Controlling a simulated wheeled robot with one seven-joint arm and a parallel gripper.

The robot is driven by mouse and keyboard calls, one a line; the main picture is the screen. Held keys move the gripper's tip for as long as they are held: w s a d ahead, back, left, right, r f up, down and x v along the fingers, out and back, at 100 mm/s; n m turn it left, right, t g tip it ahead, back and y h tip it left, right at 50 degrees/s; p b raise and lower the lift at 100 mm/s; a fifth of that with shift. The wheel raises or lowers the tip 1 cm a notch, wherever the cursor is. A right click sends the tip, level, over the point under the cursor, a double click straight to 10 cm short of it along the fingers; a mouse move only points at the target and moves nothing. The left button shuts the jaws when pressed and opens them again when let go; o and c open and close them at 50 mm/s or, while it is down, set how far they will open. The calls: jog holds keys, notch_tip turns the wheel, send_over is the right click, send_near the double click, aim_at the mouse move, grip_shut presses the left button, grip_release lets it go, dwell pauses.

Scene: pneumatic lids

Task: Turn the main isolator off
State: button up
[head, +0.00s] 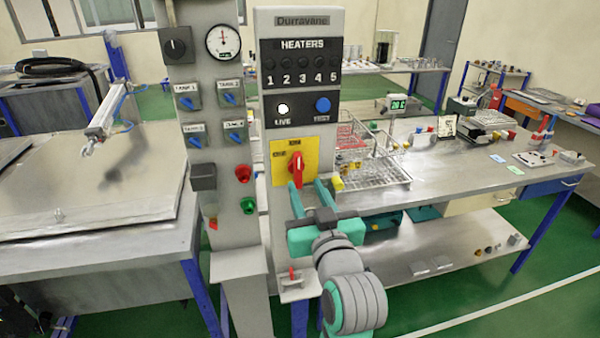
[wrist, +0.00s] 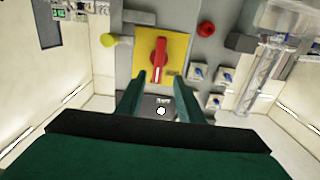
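The main isolator is a red rotary handle (head: 295,169) on a yellow plate (head: 311,154), on the grey panel marked Durravane. The handle stands about upright, towards the plate's upper label; the small labels are hard to read. The red handle (wrist: 160,57) and yellow plate (wrist: 180,45) also show in the wrist view. My gripper (head: 308,186) is open and empty, just in front of the handle's lower part. In the wrist view its fingertips (wrist: 160,77) are spread wider than the handle, which lies just beyond them; contact cannot be told.
Above the isolator are a lit white LIVE lamp (head: 283,109) and a blue TEST button (head: 322,105). A yellow knob (head: 338,184) sits close right of my fingers. The left post carries blue switches and a red button (head: 243,173). A wire basket stands on the bench (head: 450,182).

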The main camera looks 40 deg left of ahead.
aim_at(299, 169)
jog(key=x, duration=0.7)
jog(key=shift+w, duration=0.3)
grip_shut()
